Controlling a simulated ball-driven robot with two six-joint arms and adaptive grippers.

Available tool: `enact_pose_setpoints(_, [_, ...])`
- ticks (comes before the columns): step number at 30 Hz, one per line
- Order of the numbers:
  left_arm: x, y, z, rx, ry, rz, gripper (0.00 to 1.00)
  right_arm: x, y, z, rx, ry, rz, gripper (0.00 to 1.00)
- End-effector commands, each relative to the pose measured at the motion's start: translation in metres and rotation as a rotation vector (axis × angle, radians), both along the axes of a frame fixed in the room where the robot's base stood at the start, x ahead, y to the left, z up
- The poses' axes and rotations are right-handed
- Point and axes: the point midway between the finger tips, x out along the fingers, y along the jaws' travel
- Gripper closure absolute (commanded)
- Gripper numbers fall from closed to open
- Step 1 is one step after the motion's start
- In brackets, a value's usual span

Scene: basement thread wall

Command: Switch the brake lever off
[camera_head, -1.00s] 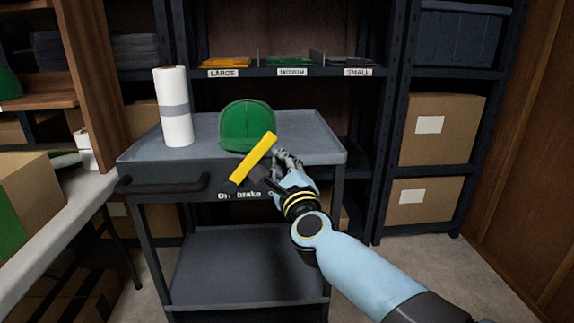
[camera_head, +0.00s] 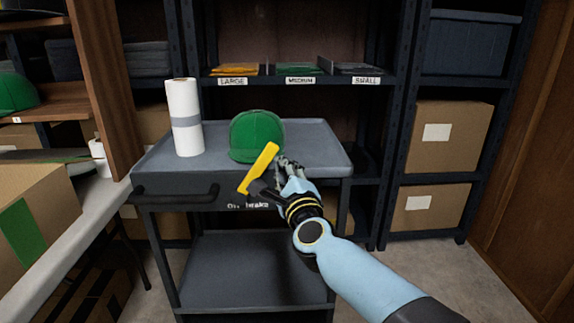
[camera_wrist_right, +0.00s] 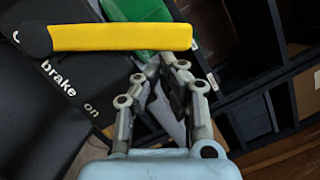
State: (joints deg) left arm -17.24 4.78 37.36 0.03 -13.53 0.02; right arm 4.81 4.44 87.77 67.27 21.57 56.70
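The yellow brake lever (camera_head: 263,162) stands at the cart's front edge, tilted up and to the right. In the right wrist view the lever (camera_wrist_right: 125,37) runs across the top from its round black pivot (camera_wrist_right: 36,40). The white label (camera_wrist_right: 60,78) there reads "brake" and "on"; in the head view it (camera_head: 247,205) is partly covered, with "off" at its left end. My right gripper (camera_head: 287,163) is just right of the lever's upper part. Its fingers (camera_wrist_right: 163,65) converge, looking shut, with tips at the lever's lower edge; contact is unclear. My left gripper is out of view.
The grey cart (camera_head: 325,150) carries a green cap (camera_head: 257,132) right behind the lever and a paper roll (camera_head: 184,118) at left. A black push handle (camera_head: 178,197) sticks out at the cart's left front. Shelves with boxes (camera_head: 445,135) stand behind and right.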

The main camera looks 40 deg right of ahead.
Motion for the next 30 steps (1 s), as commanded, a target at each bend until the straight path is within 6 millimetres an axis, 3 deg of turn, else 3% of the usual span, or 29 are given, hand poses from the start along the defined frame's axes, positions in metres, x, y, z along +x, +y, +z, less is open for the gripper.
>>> enact_pose_setpoints(2, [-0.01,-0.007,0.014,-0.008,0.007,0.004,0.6,0.003,0.004,0.014,-0.036,0.019,0.001,1.0])
enact_pose_setpoints(15, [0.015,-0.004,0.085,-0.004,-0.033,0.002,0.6,0.021,0.034,0.042,-0.326,0.198,0.001,1.0])
enact_pose_setpoints(20, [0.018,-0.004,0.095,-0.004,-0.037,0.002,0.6,0.027,0.043,0.043,-0.404,0.245,0.0,1.0])
enact_pose_setpoints(30, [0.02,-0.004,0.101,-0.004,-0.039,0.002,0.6,0.033,0.053,0.044,-0.399,0.244,0.0,1.0])
